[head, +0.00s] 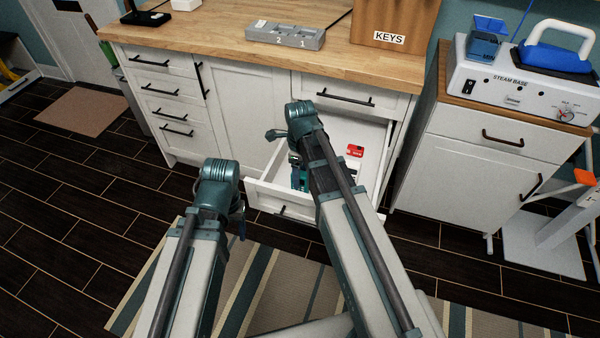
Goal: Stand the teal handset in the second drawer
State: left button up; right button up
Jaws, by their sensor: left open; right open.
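The second drawer (262,190), below a closed top drawer, is pulled open. A teal item (301,180), which looks like the handset, is inside near the front left. My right arm covers part of it, so I cannot tell whether it stands upright or leans. My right gripper (294,158) is open, over the drawer beside the teal item and largely hidden by its own arm. I cannot tell whether they touch. My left gripper (241,223) is open and empty, low in front of the drawer's left corner and mostly hidden behind its wrist.
A red item (355,150) lies toward the back of the drawer. The wooden counter (215,42) above holds a grey numbered dock (285,36) with empty-looking slots and a KEYS box (395,20). A steam-base cabinet (490,150) stands right. A striped rug (265,290) covers the floor.

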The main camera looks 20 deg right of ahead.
notch_tip(320, 180, up, 12)
jog(key=p, duration=1.2)
jog(key=s+a+n, duration=0.5)
jog(key=s+n, duration=0.2)
jog(key=n, duration=0.7)
jog(key=s+a+n+h, duration=0.1)
jog(key=s+a+n, duration=0.4)
jog(key=n, duration=0.9)
jog(key=shift+s+a+r+n, duration=0.2)
jog(key=shift+s+a+n, duration=0.1)
jog(key=shift+s, duration=0.85)
